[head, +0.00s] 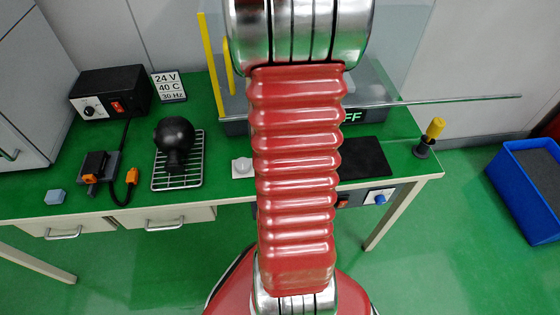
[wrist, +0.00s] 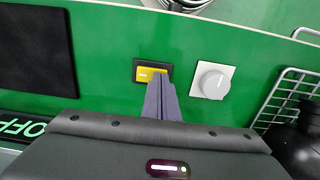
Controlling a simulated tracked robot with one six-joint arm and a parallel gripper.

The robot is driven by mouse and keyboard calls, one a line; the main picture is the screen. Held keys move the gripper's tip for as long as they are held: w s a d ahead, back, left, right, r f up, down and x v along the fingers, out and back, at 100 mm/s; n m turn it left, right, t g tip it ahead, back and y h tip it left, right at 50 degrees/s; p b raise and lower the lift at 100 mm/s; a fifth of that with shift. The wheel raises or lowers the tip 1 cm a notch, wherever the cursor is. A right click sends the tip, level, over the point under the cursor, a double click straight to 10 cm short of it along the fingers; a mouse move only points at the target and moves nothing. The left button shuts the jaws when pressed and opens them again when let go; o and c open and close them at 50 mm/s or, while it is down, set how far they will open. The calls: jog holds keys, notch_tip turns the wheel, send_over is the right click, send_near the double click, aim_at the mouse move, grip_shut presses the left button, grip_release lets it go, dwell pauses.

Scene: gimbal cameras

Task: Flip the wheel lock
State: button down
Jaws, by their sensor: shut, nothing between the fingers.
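A small yellow rocker in a black frame (wrist: 145,72), which looks like the wheel lock, is set in the green table top in the wrist view. My gripper (wrist: 158,80) is shut and empty, its fingertips overlapping the near right part of the rocker. I cannot tell whether they touch it. The fingers hide part of the rocker. In the head view my red arm hides both the rocker and my gripper. A white knob on a square plate (wrist: 211,82) is just right of the fingers in the wrist view; it also shows in the head view (head: 242,166).
A black mat (wrist: 38,50) lies left of the rocker in the wrist view. A wire rack (head: 178,183) holds a black round object (head: 174,137). A clear-panelled enclosure with a yellow post (head: 211,60) stands behind. A yellow-handled tool (head: 434,130) stands at the right.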

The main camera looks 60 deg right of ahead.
notch_tip(320, 180, up, 7)
dwell(1.3)
jog(key=shift+s, duration=0.1)
dwell(0.4)
jog(key=w+a+r+n+t, duration=0.1)
jog(key=a+r, duration=0.4)
jog(key=a, duration=0.5)
jog(key=w+a+r+n+t, duration=0.1)
jog(key=a+r+n, duration=0.4)
jog(key=a, duration=0.5)
jog(key=w+a+r+n+t, duration=0.1)
jog(key=a+r+n+t, duration=0.2)
jog(key=a+r, duration=0.3)
jog(key=a, duration=0.4)
jog(key=shift+a+n+t, duration=0.3)
jog(key=shift+n, duration=0.1)
jog(key=shift+d+r, duration=0.1)
jog(key=shift+d, duration=0.05)
